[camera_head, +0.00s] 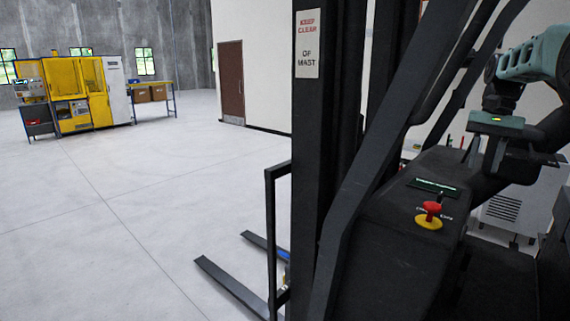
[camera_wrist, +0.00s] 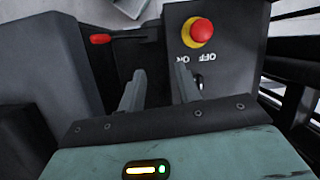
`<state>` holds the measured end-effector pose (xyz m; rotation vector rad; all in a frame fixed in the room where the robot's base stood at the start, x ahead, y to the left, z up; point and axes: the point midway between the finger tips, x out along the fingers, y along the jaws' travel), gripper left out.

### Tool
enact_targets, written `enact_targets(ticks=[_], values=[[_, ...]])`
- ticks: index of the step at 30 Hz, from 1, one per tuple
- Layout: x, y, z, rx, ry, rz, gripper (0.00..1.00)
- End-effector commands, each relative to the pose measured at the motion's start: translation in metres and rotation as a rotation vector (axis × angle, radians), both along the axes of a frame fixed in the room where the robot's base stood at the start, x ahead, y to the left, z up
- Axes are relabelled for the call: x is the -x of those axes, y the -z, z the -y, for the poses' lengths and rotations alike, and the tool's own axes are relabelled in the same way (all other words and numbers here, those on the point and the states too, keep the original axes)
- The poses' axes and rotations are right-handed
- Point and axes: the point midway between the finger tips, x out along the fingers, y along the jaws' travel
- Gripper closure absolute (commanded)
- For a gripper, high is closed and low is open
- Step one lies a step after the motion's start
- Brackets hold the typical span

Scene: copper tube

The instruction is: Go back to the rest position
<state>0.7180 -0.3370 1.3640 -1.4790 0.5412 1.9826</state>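My gripper (camera_wrist: 156,84) shows in the wrist view with its two grey fingers apart and nothing visible between them. The wrist view looks down on a red knob on a yellow ring (camera_wrist: 197,32), just beyond the fingers. The same red knob (camera_head: 431,212) shows in the head view, left of and below my gripper. No tube is seen in either view.
A yellow machine (camera_head: 72,92) stands far off at the left, beside a table (camera_head: 171,86) with brown boxes. A brown door (camera_head: 230,82) is in the white wall. The grey floor (camera_head: 130,200) between is clear. A pale vented cabinet (camera_head: 505,208) stands behind my gripper.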

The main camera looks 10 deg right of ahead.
Motion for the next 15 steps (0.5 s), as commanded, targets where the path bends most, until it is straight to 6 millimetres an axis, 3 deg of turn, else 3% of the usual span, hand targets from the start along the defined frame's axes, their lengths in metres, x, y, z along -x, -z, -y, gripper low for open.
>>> enact_targets(ticks=[8, 15], values=[[0.012, 0.031, -0.052, 0.053, -0.121, 0.096, 0.66], [0.057, 0.077, -0.123, 0.129, -0.323, 0.235, 0.66]])
